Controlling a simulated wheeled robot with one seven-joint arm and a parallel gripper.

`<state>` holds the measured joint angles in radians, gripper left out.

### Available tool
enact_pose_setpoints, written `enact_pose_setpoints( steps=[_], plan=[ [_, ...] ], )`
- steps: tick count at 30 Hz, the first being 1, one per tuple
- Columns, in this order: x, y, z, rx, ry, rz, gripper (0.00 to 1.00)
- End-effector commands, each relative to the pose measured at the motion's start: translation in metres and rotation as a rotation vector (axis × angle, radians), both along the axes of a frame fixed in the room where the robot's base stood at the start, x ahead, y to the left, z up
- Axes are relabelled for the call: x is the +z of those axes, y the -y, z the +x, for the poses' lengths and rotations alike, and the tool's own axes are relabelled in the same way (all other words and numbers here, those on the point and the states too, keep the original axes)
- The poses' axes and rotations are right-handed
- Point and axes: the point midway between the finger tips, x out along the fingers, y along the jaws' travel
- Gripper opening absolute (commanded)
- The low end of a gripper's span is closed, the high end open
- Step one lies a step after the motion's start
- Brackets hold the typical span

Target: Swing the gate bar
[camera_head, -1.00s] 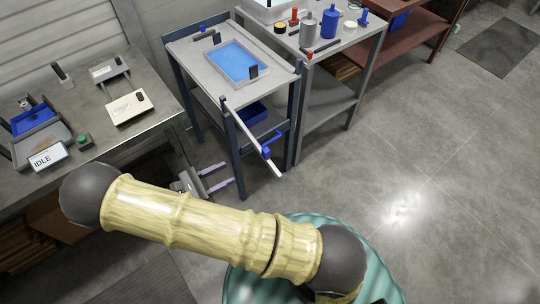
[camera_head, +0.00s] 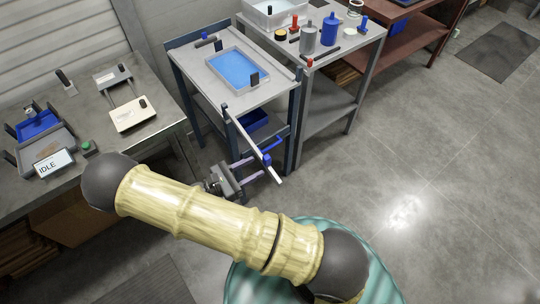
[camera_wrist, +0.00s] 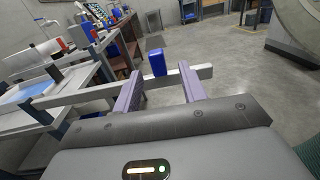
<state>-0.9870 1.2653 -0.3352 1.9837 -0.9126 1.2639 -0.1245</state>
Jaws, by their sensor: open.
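The gate bar (camera_head: 247,136) is a long pale bar on the front of the grey cart, slanting from a dark post to a free end over the floor. In the wrist view my gripper (camera_wrist: 160,72) has a finger on either side of the blue block. I cannot tell whether the fingers touch the bar.
The cart (camera_head: 208,75) carries a tray with a blue inside (camera_head: 238,68). A bench with an IDLE sign (camera_head: 54,163) stands at the left. A grey table (camera_head: 345,60) with bottles stands behind right. The floor (camera_head: 400,150) on the right is clear.

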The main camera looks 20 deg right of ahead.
Motion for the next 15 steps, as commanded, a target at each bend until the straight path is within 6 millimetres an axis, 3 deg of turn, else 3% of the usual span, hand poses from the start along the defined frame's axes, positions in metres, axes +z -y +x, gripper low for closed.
enact_pose_setpoints(
  steps=[9, 15],
  plan=[
    [0.002, 0.054, 0.012, 0.001, -0.003, -0.002, 0.42],
    [0.001, 0.074, 0.017, 0.001, 0.0, 0.001, 0.42]
  ],
)
